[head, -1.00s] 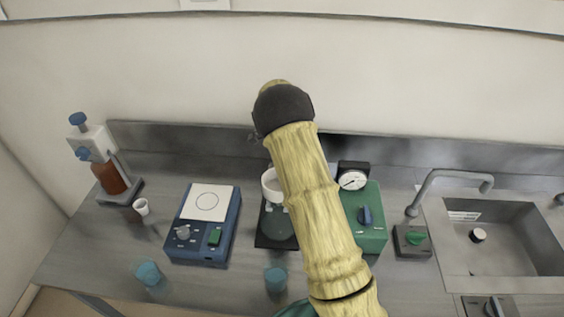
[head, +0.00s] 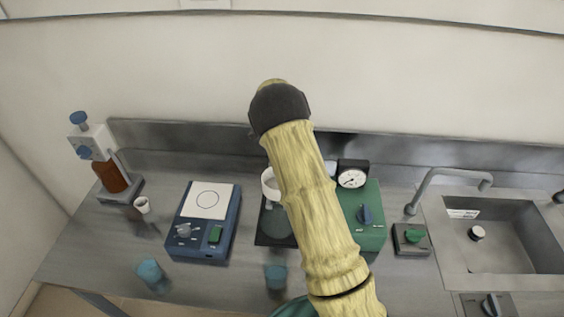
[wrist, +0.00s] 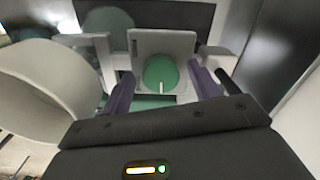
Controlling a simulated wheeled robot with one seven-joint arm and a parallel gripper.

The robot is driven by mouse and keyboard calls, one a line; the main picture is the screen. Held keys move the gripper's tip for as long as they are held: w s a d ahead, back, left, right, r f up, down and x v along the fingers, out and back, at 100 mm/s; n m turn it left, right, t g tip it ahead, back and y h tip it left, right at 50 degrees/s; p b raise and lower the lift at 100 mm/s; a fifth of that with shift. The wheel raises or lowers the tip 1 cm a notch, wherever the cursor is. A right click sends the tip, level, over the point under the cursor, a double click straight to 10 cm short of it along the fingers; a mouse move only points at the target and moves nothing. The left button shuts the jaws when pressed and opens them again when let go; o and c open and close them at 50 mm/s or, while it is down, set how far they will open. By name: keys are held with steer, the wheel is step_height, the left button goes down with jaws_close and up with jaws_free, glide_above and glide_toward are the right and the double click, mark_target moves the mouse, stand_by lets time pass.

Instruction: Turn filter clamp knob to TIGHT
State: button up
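The filter clamp knob (wrist: 160,75) is a round green knob with a white pointer mark, on a pale grey block in the wrist view. The mark sits at its lower side, towards my gripper. I cannot read any TIGHT label. My gripper (wrist: 161,80) is open, with one purple finger on each side of the knob and a visible gap on both sides. A large white funnel (wrist: 45,85) is close on the left. In the head view my arm hides the knob and gripper; part of the white funnel (head: 267,184) shows beside it.
A blue hotplate (head: 203,225) stands left of the filter, and a green pump with a gauge (head: 351,180) stands right. Blue cups (head: 276,277) (head: 150,272) are near the front. A dispenser bottle (head: 108,175) is far left, a sink (head: 505,245) right.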

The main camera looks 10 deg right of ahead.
steer(key=shift+w+r, duration=0.1)
steer(key=shift+r, duration=0.4)
step_height(320, 180, up, 16)
steer(key=b, duration=0.3)
steer(key=shift+r, duration=0.2)
steer(key=s+f+n+t, duration=0.1)
steer(key=s+f+n, duration=0.2)
steer(key=s+n, duration=0.3)
steer(key=s+f+n, duration=0.3)
steer(key=s+n, duration=0.3)
steer(key=s, duration=0.7)
steer(key=s+f+n+t, duration=0.1)
steer(key=s+f+n, duration=0.1)
steer(key=s+n, duration=0.4)
steer(key=s, duration=0.4)
steer(key=shift+s+a+f+n+t, duration=0.25)
steer(key=shift+a+f+n+t, duration=0.05)
steer(key=shift+a+f, duration=0.1)
